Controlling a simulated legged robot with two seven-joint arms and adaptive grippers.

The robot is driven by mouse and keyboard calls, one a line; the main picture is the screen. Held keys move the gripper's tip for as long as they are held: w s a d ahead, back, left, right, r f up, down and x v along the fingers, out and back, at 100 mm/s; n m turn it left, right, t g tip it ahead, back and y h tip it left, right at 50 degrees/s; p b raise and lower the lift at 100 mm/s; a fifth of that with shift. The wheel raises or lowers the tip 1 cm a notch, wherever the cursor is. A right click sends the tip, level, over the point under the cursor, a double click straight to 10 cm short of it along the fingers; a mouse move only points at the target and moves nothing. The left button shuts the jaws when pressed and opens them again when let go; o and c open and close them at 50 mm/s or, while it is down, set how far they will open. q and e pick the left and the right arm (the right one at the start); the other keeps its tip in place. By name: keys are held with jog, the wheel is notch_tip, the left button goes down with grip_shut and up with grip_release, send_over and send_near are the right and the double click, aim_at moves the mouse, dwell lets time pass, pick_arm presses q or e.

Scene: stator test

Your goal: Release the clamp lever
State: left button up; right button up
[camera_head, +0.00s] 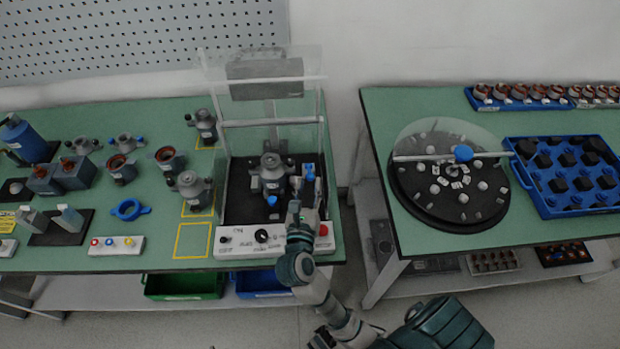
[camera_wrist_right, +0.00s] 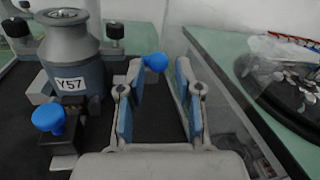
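A grey housing labelled Y57 (camera_wrist_right: 70,60) stands upright in the fixture of the test station; in the head view the housing (camera_head: 270,172) is at the station's middle. A blue-knobbed lever (camera_wrist_right: 156,62) is at its right, and its blue knob also shows in the head view (camera_head: 309,169). A second blue knob (camera_wrist_right: 48,118) is at the front of the housing, also in the head view (camera_head: 272,201). My right gripper (camera_wrist_right: 160,68) is open, its two fingers either side of the right-hand knob; contact cannot be told. My left gripper is out of view.
The station has clear walls (camera_wrist_right: 215,90), one close to my right gripper, and a front control panel (camera_head: 258,237). Several housings stand on the left bench (camera_head: 150,240). The right table holds a round dark turntable (camera_head: 420,205) and a blue tray (camera_head: 570,213).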

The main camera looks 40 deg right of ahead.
aim_at(309, 171)
jog(key=shift+x, duration=1.15)
jog(key=shift+w+a+r, duration=0.1)
jog(key=shift+w+a, duration=0.05)
jog(key=shift+a, duration=0.05)
jog(key=shift+d, duration=0.2)
grip_shut()
